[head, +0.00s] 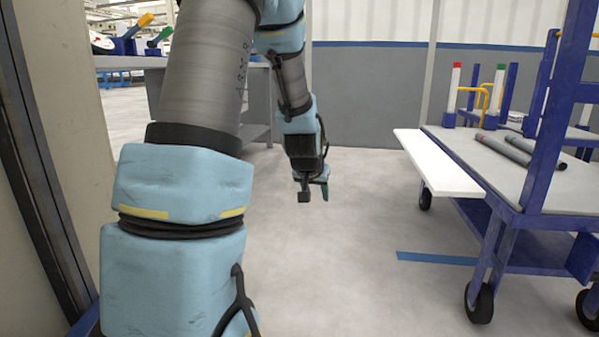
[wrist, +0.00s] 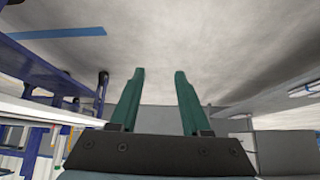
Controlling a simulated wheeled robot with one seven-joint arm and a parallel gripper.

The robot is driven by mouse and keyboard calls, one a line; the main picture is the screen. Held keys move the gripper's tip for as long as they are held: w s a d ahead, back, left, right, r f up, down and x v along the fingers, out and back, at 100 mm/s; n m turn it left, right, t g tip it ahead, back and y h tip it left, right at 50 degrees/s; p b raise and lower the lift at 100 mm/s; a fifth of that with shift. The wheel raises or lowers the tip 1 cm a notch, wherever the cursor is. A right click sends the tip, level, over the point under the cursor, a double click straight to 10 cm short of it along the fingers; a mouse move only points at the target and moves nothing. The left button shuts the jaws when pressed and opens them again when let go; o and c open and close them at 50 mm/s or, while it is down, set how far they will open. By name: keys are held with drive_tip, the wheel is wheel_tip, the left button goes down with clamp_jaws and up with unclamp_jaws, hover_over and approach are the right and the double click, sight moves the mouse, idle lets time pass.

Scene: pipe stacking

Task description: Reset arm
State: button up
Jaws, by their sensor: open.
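My gripper (head: 314,192) hangs at the end of my arm in the middle of the head view, pointing down over bare floor. In the wrist view its two green fingers (wrist: 158,75) are apart with nothing between them. It is open and empty, to the left of the blue cart and touching nothing.
A blue wheeled cart (head: 540,195) stands at the right, with a white board (head: 437,165) along its left side. Dark grey pipes (head: 504,150) lie on it, and red- and green-capped white posts stand at its back. A grey table (head: 262,100) is behind my arm. The middle floor is clear.

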drive_tip(key=s+a+n+g+y, duration=0.1)
drive_tip(key=s+a+g, duration=0.1)
drive_tip(key=s+a, duration=0.5)
drive_tip(key=s+a+n+g+y, duration=0.15)
drive_tip(key=s+a, duration=0.25)
drive_tip(key=s, duration=0.8)
wheel_tip(320, 180, up, 50)
drive_tip(key=s+g+p, duration=0.2)
drive_tip(key=p, duration=5)
drive_tip(key=shift+s+r+h, duration=0.15)
drive_tip(key=shift+s+h, duration=0.1)
drive_tip(key=shift+h, duration=0.1)
